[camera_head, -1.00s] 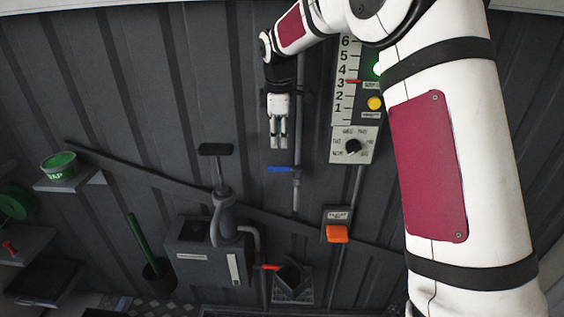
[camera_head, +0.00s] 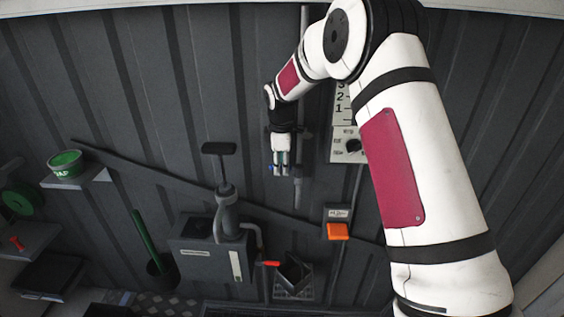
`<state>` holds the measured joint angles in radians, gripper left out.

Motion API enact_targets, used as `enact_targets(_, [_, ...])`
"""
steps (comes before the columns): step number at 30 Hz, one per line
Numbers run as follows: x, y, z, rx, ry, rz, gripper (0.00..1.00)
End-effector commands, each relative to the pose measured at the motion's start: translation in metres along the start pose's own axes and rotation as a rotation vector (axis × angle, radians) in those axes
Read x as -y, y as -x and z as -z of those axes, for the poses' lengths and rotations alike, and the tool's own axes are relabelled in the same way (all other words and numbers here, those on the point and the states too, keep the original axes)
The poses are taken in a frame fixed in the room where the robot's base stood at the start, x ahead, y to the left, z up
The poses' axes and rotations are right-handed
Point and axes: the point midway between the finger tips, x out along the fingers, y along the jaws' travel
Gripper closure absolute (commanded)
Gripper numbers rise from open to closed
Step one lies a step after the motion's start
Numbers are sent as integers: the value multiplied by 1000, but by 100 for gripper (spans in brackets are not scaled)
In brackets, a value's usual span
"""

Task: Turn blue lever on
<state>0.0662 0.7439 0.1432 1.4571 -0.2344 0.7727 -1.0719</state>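The blue lever (camera_head: 270,168) sits on a vertical pipe (camera_head: 299,190) on the dark corrugated wall. Only a small blue bit of it shows at the left edge of my gripper; the rest is hidden. My gripper (camera_head: 281,168) points downward in front of the lever, with its fingertips at about the lever's height. The fingers are too small and overlapped to tell how far apart they are, or whether they touch the lever.
A dial panel (camera_head: 348,146) is right of my gripper, with an orange switch (camera_head: 338,231) lower down. Below are a pump (camera_head: 225,205) and a red lever (camera_head: 271,264). A green tin (camera_head: 66,162) stands on a shelf (camera_head: 85,181) at the left.

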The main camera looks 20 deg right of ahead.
Motion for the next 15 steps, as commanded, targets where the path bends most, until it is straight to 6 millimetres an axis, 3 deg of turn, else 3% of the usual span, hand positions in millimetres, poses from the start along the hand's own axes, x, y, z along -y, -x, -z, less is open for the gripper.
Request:
enact_targets(2, [0,0,0,0,0,0,69])
enact_targets(6, [0,0,0,0,0,0,100])
enact_targets(15, [0,1,0,-1,6,0,100])
